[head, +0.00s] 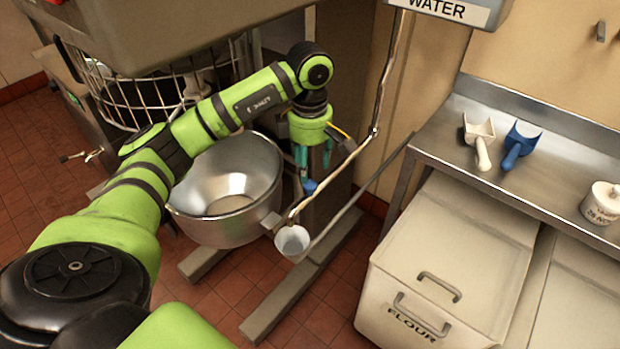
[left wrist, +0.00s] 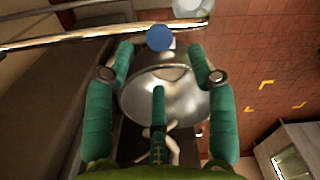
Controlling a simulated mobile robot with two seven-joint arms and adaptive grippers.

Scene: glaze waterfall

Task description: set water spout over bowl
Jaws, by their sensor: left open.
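The water spout (head: 376,98) is a metal pipe that drops from the box marked WATER (head: 440,10), then bends down to the left. Its low end is over a small white cup (head: 292,240), to the right of the bowl rather than over it. The large steel bowl (head: 226,185) is beneath the mixer; it also shows in the left wrist view (left wrist: 190,104). My left gripper (head: 308,172) points down between bowl and pipe, its teal fingers open. A blue knob (left wrist: 160,38) shows just past the fingertips, close to the pipe (left wrist: 90,40). Contact is unclear. My right gripper is out of view.
The wire guard (head: 135,100) and mixer head (head: 165,25) hang above the bowl. A steel counter (head: 550,165) at right holds a white scoop (head: 480,140), a blue scoop (head: 518,145) and a white container (head: 602,203). A flour bin (head: 440,265) stands below it.

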